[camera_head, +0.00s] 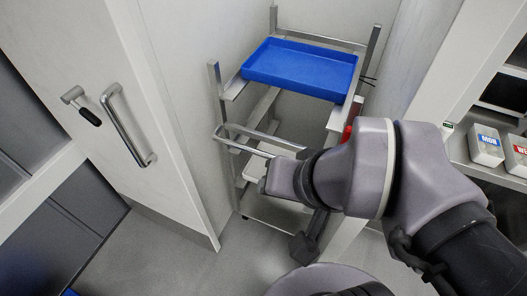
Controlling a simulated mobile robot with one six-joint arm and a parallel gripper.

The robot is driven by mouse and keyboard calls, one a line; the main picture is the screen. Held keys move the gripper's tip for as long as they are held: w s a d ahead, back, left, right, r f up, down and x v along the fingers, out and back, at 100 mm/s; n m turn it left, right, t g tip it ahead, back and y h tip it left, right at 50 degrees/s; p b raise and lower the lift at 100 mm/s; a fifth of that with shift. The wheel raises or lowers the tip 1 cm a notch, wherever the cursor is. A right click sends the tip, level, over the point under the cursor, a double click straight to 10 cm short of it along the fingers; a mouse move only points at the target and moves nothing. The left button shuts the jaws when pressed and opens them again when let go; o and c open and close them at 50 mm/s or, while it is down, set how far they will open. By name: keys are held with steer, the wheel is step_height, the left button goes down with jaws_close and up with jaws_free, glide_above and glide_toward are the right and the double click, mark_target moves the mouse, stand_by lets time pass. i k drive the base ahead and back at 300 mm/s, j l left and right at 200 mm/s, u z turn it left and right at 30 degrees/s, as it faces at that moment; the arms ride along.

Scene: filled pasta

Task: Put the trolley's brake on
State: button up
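The trolley (214,80) is a metal frame with shelves, standing in a narrow bay between pale walls. A push bar (262,137) juts from its front. A small red part (347,134) shows at its right side, partly hidden by my arm; I cannot tell whether it is the brake. My arm reaches in from the right, in front of the trolley's lower right. A dark part (304,247) hangs below my wrist near the trolley's foot and seems to be my gripper. Its fingers cannot be made out, nor can any contact. Most of the wheels are hidden.
A blue tray (300,68) lies on the trolley's top. A white door (120,60) with a metal handle (128,125) stands at the left. Labelled tubs (486,150) sit on a shelf at the right. Grey floor (160,262) is clear at the lower left.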

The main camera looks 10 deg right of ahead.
mark_target(347, 134)
steer(key=k+z, duration=0.15)
steer(key=z, duration=0.6)
